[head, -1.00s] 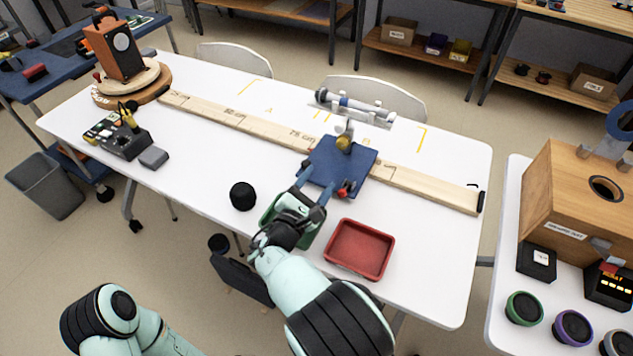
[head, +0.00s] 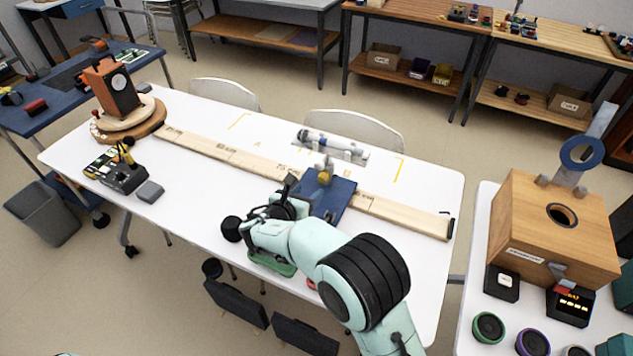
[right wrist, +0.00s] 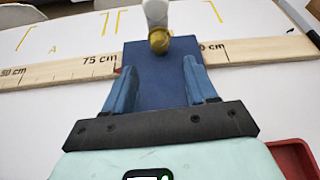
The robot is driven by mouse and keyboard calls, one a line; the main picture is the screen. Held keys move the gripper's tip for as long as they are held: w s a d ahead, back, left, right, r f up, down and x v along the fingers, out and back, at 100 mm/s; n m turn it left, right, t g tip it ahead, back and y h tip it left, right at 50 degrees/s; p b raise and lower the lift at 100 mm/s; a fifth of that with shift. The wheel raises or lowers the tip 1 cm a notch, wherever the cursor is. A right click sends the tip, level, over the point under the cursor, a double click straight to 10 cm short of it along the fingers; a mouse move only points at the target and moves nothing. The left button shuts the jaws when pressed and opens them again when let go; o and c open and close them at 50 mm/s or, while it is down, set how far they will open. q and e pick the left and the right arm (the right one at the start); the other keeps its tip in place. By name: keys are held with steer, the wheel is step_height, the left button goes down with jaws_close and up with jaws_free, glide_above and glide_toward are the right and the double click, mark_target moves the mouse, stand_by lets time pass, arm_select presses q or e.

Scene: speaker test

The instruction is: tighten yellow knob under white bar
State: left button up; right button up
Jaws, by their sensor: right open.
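The yellow knob (head: 324,178) sits at the far part of the blue plate (head: 341,197), over the wooden ruler. In the right wrist view the knob (right wrist: 160,41) is just below a white bar (right wrist: 156,12), whose upper end is cut off by the frame. My right gripper (right wrist: 160,68) is open and empty over the blue plate. Its two blue fingers point toward the knob, one on each side of its line, with a gap before it. In the head view my right arm hides part of the plate and the fingertips blend with it. My left gripper is out of view.
The long wooden ruler (head: 225,154) crosses the white table. A grey-white tube (head: 330,141) lies on a holder behind the knob. A black round object (head: 231,229), a green tray (head: 271,262) and a mostly hidden red tray (right wrist: 292,155) are near my right arm.

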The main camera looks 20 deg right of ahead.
mark_target(321, 180)
steer(key=x, duration=0.8)
steer(key=shift+w+d+f, duration=0.1)
steer(key=shift+w, duration=0.05)
steer(key=c, duration=1.1)
